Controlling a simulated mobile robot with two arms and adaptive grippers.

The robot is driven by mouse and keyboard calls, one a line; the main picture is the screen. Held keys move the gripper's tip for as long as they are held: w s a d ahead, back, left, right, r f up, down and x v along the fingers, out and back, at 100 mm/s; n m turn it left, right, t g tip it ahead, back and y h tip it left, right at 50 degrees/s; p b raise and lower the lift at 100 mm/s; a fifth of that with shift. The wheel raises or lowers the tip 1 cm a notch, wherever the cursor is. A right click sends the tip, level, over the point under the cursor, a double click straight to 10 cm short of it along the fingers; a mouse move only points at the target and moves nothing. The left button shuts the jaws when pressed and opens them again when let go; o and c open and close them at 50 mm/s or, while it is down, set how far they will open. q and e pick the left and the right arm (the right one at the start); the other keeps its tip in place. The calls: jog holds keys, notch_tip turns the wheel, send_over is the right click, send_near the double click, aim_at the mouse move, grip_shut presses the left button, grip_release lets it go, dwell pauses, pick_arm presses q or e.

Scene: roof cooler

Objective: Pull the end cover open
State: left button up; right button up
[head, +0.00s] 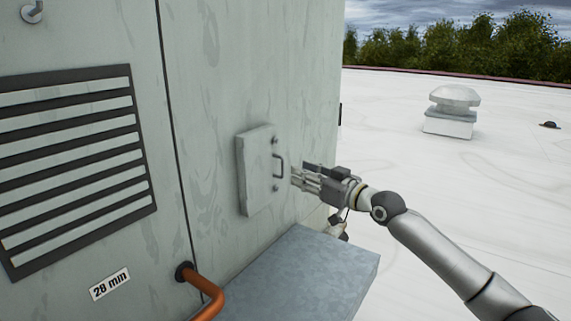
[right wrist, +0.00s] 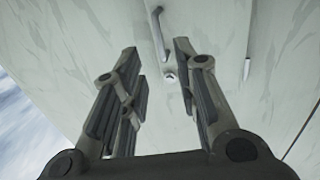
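The end cover (head: 257,172) is a small pale panel on the grey-green cabinet wall, and it looks closed. It has a dark curved handle (head: 279,166) near its right edge and small round fasteners above and below. My right gripper (head: 297,173) is just to the right of the handle, pointing at it. In the right wrist view its two fingers are apart with nothing between them. The handle also shows in that view (right wrist: 161,32), beyond the fingertips and apart from them. My left gripper is not in view.
A grey metal ledge (head: 300,275) juts out below the cover. An orange pipe (head: 208,297) bends near a "28 mm" label (head: 110,284). A louvred vent (head: 72,165) is at the left. The white roof at the right is open, with a vent cap (head: 453,110) farther off.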

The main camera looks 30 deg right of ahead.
aim_at(268, 173)
jog(key=w+a+p, duration=0.1)
jog(key=w+p, duration=0.1)
jog(key=w, duration=0.4)
jog(key=shift+w+a, duration=0.25)
jog(key=shift+w, duration=0.15)
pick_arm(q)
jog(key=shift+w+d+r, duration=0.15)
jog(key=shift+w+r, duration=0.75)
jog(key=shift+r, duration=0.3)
pick_arm(e)
grip_shut()
